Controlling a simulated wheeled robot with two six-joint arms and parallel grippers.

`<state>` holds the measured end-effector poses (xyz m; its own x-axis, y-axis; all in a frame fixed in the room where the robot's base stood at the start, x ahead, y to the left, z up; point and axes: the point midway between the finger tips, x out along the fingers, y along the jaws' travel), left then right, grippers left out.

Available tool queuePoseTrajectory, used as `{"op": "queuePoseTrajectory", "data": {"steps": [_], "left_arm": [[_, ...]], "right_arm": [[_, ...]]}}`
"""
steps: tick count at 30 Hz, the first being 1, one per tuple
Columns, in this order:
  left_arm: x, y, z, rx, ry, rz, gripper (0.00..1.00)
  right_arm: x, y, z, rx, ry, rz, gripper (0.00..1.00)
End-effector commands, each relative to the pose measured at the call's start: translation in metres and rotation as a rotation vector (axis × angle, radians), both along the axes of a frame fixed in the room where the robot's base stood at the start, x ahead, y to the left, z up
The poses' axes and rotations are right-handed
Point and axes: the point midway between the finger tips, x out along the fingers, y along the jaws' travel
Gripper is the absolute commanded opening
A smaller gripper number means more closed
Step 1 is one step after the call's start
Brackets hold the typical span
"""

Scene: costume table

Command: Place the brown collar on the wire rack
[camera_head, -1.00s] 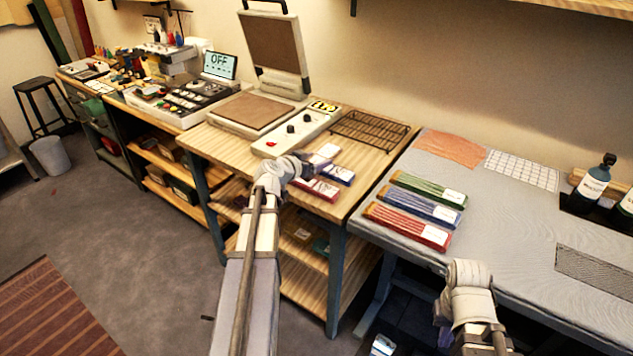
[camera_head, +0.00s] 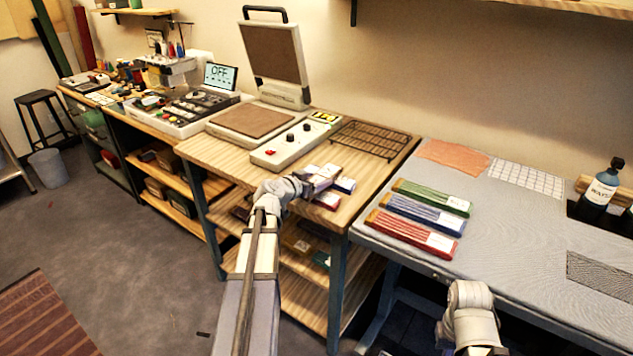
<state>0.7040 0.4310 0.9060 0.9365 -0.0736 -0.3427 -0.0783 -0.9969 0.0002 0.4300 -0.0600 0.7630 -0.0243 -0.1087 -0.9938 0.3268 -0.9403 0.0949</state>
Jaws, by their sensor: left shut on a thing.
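The wire rack (camera_head: 368,139) lies empty on the back right of the wooden table, beside the press. My left gripper (camera_head: 317,184) is low over the front right of that table, in front of the rack. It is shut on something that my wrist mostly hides. Packets with white labels, one blue (camera_head: 345,185) and one red (camera_head: 328,200), lie right at its fingers. I cannot make out a brown collar for certain. My right arm shows at the lower right, but its gripper fingers do not show.
A heat press (camera_head: 252,120) with its lid raised stands left of the rack. On the grey table (camera_head: 520,235) lie green (camera_head: 432,197), blue (camera_head: 425,213) and red (camera_head: 412,234) packets. Dark bottles (camera_head: 600,188) stand at the right. Bare wood lies between gripper and rack.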

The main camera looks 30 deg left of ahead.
Motion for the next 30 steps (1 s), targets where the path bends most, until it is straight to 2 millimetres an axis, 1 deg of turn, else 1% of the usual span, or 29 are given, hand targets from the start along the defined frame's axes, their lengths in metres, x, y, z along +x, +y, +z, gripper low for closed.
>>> {"op": "queuePoseTrajectory", "data": {"steps": [4,5,11,18,22,30], "left_arm": [[0.0,0.0,-0.006,0.0,0.0,0.0,0.1],[0.0,0.0,-0.005,0.0,0.0,0.0,0.78],[0.0,0.0,-0.004,0.0,0.0,0.0,1.0],[0.0,0.0,-0.004,0.0,0.0,0.0,1.0],[0.0,0.0,0.005,0.0,0.0,0.0,1.0],[-0.055,0.003,0.024,-0.001,0.0,0.004,1.0]], "right_arm": [[0.0,0.0,-0.006,0.0,0.0,0.0,0.0],[0.0,0.0,-0.005,0.0,0.0,0.0,0.0],[0.0,0.0,-0.004,0.0,0.0,0.0,0.0],[0.0,0.0,-0.004,0.0,0.0,0.0,0.0],[0.0,0.0,0.005,0.0,0.0,0.0,0.0],[0.0,0.0,0.024,0.0,0.0,0.0,0.0]]}}
